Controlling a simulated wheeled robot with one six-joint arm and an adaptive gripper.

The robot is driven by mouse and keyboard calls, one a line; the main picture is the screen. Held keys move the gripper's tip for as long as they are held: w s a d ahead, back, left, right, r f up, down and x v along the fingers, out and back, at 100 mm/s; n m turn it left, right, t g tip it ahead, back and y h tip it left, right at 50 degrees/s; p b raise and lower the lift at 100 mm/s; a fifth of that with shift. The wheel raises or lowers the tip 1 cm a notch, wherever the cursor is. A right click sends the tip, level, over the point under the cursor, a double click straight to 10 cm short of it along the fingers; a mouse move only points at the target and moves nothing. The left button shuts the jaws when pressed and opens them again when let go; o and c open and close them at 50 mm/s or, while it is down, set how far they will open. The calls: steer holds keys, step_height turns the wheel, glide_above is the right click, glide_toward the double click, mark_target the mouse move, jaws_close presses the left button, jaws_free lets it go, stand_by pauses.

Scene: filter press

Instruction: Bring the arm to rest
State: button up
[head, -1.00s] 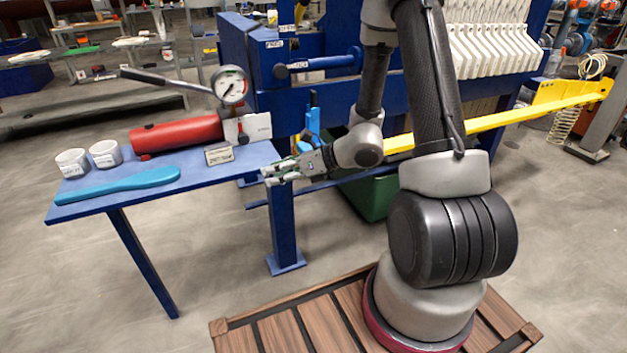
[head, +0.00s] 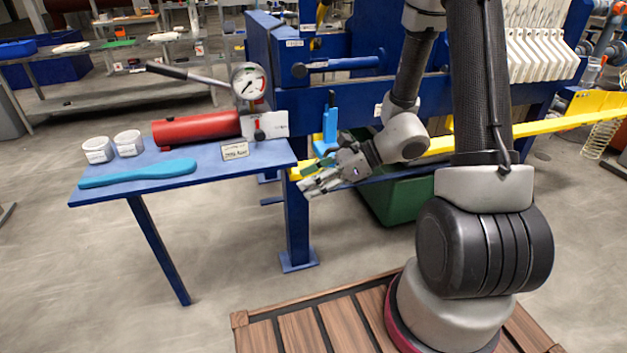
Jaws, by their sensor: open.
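My gripper (head: 318,182) is open and empty in the head view. It hangs in the air just right of the blue side table's (head: 225,171) right end, in front of the filter press. The fingers point to the left and slightly down. My arm is folded, with its forearm coming down from the top of the picture to the wrist. A light-blue upright part (head: 329,132) stands just behind the gripper. I cannot tell the exact gap between them.
The table bears a red hand pump (head: 196,129) with a gauge (head: 249,81), two white cups (head: 98,150), a blue scraper (head: 138,173) and a label (head: 235,150). A yellow bar (head: 500,135) and a green bin (head: 398,202) lie behind my arm. Floor left of the table is clear.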

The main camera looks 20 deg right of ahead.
steer(key=s+d+r+n+g+h, duration=0.1)
steer(key=s+d+n+g+h, duration=0.2)
steer(key=s+n, duration=0.4)
steer(key=s+d+r+n+g+h, duration=0.1)
steer(key=s+d+r+n+g, duration=0.15)
steer(key=s+d+n, duration=0.35)
steer(key=s+d+r+n+t+h, duration=0.1)
steer(key=d+r+n+t+h, duration=0.2)
steer(key=r, duration=0.5)
steer(key=s+d+r+n+t+h, duration=0.2)
steer(key=d+r+n+t+h, duration=0.1)
steer(key=r, duration=0.6)
steer(key=shift+s+d+n+h, duration=0.25)
steer(key=shift+d+n+h, duration=0.7)
steer(key=shift+n, duration=0.85)
